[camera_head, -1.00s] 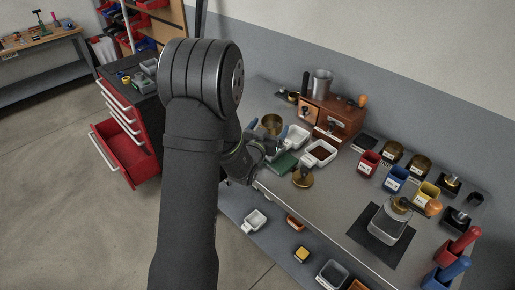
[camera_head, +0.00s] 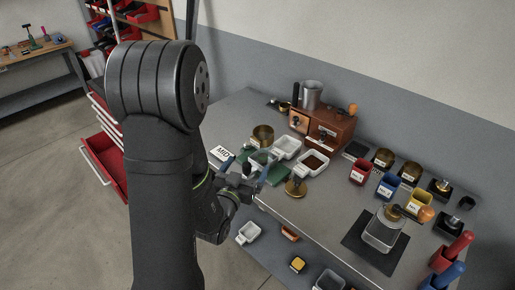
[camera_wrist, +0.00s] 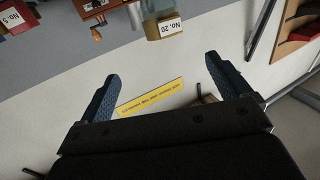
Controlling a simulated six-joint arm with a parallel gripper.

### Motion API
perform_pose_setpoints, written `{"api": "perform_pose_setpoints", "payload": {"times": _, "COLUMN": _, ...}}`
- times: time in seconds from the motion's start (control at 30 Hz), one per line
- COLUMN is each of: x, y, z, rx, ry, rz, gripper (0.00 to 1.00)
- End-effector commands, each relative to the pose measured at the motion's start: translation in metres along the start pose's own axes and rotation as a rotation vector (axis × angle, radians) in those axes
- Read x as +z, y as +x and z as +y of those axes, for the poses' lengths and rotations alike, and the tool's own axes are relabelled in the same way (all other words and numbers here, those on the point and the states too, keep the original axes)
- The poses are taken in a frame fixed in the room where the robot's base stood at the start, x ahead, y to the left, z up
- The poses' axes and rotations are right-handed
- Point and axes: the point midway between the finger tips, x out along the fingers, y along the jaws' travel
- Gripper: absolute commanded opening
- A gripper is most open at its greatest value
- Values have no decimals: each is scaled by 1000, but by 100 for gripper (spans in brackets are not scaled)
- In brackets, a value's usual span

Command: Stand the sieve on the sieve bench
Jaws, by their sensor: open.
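The brass, open-topped round sieve (camera_head: 263,135) stands upright toward the back left of the workbench, left of the drawer box. My gripper (camera_head: 250,182) is at the bench's left front edge, open and empty, partly hidden by my own arm. Its two blue fingers (camera_wrist: 162,69) are spread in the wrist view. A green stand or mat (camera_head: 277,174) lies in front of the sieve. I cannot clearly identify the sieve bench or the sieve's support.
White trays (camera_head: 287,147) stand right of the sieve, beside a wooden drawer box (camera_head: 331,133). A brass disc with a knob (camera_head: 295,188) lies in front. Coloured cups and more brass containers (camera_head: 409,172) fill the right. A red drawer (camera_head: 104,165) stands open at left.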

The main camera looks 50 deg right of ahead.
Motion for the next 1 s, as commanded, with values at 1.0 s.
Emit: {"api": "perform_pose_setpoints", "payload": {"times": 1.0, "x": -64, "y": 128, "z": -77, "rx": -219, "ry": 27, "rz": -471, "gripper": 94}}
